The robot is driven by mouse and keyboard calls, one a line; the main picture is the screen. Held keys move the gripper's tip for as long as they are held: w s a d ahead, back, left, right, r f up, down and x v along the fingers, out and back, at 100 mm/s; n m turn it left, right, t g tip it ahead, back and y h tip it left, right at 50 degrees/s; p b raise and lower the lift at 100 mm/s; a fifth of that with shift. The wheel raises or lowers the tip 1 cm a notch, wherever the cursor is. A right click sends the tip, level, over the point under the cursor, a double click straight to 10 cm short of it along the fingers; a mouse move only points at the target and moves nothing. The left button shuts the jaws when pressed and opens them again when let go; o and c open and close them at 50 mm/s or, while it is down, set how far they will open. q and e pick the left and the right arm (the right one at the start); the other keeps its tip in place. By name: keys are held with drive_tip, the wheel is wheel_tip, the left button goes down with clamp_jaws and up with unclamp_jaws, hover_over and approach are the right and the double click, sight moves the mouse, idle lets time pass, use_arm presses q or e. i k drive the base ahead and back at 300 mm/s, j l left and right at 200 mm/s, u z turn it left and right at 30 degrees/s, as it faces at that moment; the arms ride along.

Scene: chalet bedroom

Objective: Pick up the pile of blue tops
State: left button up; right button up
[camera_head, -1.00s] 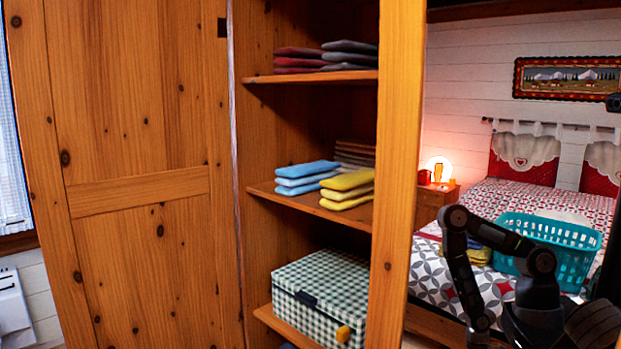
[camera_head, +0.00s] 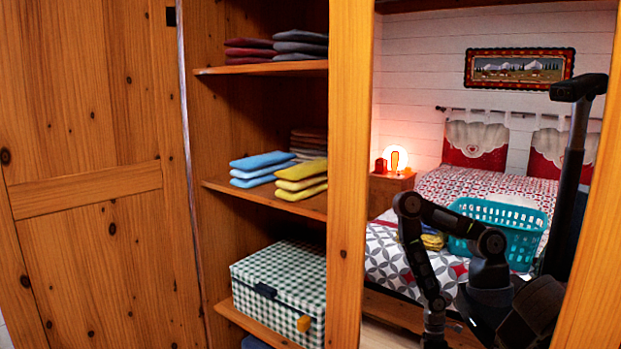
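A pile of folded blue tops (camera_head: 262,168) lies on the middle shelf (camera_head: 300,206) of the open wooden wardrobe. A pile of yellow tops (camera_head: 301,180) lies right beside it, to its right and slightly nearer. Neither of my grippers shows directly. At the right, a wood-framed panel that looks like a mirror shows a dark robot body and a bent arm, apparently my own reflection; no fingertips can be made out there.
Red and grey piles (camera_head: 300,45) lie on the top shelf, a brown pile (camera_head: 309,140) behind the yellow one. A checked box (camera_head: 280,285) sits below. The right panel shows a bed with a teal basket (camera_head: 500,228) and blue and yellow cloths (camera_head: 433,240).

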sight(257, 169)
drive_tip(key=j+z, duration=0.1)
drive_tip(key=z, duration=0.3)
drive_tip(key=j+z, duration=0.1)
drive_tip(key=z, duration=0.25)
drive_tip(key=i+j+z, duration=0.1)
drive_tip(key=z, duration=0.3)
drive_tip(key=j+z, duration=0.3)
drive_tip(key=j, duration=0.25)
drive_tip(key=k+j+z, duration=0.1)
drive_tip(key=j+z, duration=0.15)
drive_tip(key=j, duration=0.25)
drive_tip(key=k+j+z, duration=0.1)
drive_tip(key=j+z, duration=0.2)
drive_tip(key=j, duration=0.2)
drive_tip(key=k+j, duration=0.1)
drive_tip(key=j, duration=0.3)
drive_tip(key=k+j, duration=0.1)
drive_tip(key=j, duration=0.3)
